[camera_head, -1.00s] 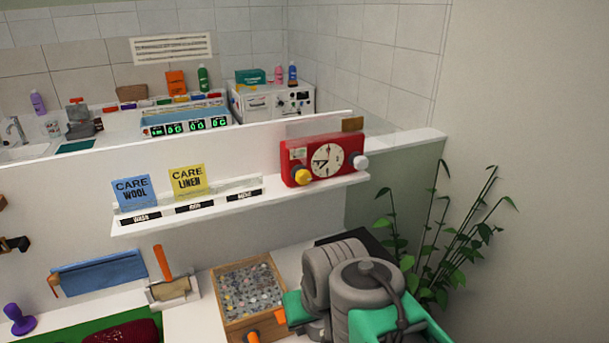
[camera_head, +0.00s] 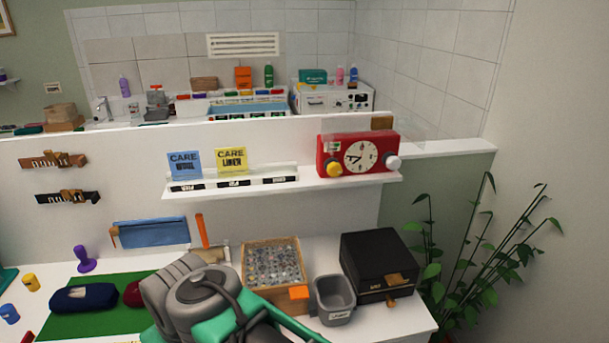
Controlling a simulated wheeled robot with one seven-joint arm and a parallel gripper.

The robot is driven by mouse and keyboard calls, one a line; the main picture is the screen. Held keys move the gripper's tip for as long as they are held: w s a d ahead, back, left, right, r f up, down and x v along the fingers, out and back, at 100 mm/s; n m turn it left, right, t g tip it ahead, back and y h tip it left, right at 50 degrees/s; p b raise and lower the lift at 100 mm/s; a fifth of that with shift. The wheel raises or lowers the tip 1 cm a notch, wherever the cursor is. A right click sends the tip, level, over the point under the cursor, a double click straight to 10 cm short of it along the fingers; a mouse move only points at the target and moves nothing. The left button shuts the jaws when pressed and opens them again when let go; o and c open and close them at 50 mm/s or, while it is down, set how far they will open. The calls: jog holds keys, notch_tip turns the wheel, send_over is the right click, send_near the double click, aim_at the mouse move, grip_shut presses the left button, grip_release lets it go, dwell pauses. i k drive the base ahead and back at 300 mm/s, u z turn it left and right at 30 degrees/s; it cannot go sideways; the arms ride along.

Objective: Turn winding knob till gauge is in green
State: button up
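A red timer box (camera_head: 330,149) with a white round dial (camera_head: 361,157) stands at the right end of the white wall shelf. A yellow knob (camera_head: 334,169) is on its lower left front, and a white knob (camera_head: 392,163) is on its right. The dial has dark marks and a hand; I cannot make out a green zone at this size. My grey and green arm is at the bottom middle, below the shelf and well apart from the timer. My gripper's fingers are not visible in this view.
Blue and yellow care cards (camera_head: 231,161) stand on the shelf (camera_head: 300,186) left of the timer. Below are a wooden tray of small pieces (camera_head: 273,264), a grey bin (camera_head: 333,299) and a black box (camera_head: 378,266). A plant (camera_head: 480,262) stands at the right. Space before the timer is clear.

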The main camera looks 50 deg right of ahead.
aim_at(334, 169)
jog(key=k, duration=0.4)
jog(key=z, duration=0.7)
